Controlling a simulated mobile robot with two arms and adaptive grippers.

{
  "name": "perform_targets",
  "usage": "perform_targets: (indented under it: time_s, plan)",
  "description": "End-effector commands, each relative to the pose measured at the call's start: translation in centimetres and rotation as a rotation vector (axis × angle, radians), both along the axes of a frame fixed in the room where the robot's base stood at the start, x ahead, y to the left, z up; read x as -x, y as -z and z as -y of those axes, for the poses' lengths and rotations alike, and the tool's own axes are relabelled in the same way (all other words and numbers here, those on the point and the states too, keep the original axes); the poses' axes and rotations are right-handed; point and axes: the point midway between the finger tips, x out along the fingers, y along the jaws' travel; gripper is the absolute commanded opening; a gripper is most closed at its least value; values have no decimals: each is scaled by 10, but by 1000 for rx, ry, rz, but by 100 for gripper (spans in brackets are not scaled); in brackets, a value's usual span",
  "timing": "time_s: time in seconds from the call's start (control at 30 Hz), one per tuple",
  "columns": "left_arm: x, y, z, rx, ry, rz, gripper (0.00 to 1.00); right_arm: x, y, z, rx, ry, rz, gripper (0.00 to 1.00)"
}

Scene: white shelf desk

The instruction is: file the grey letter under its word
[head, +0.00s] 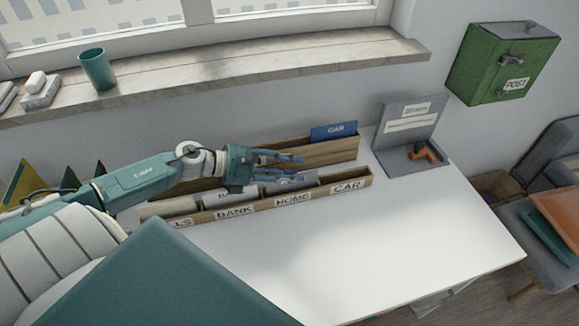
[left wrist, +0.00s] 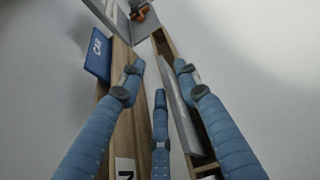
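The grey letter (head: 291,184) stands in the front wooden sorter (head: 265,204), behind the label HOME. Its word is mostly hidden by my fingers. In the left wrist view the grey letter (left wrist: 178,110) shows as a thin grey sheet inside the sorter, near one finger. My left gripper (head: 290,158) is over the HOME section, its blue fingers spread; it also shows in the left wrist view (left wrist: 158,80) with a wide gap between the fingers. I cannot tell whether a finger touches the letter. My right gripper is not in view.
A blue CAR letter (head: 334,131) stands in the rear wooden rack (head: 335,152). The front sorter also has BANK, CAR and a partly hidden label; a pale letter (head: 240,190) is behind BANK. A grey stand (head: 408,118) is at the back right. The desk (head: 400,230) is clear in front.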

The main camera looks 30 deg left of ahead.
Motion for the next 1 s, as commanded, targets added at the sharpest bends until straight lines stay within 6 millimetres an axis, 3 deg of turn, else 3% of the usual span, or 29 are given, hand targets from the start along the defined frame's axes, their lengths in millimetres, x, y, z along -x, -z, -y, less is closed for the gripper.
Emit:
perform_targets:
  time_s: [0.27,0.73,1.0]
  plan:
    - [16,-6,-13,-1,-2,-5,33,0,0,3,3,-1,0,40]
    - [72,-38,-61,2,-1,-2,33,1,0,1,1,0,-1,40]
    - [84,-46,-72,0,0,0,33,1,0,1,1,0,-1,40]
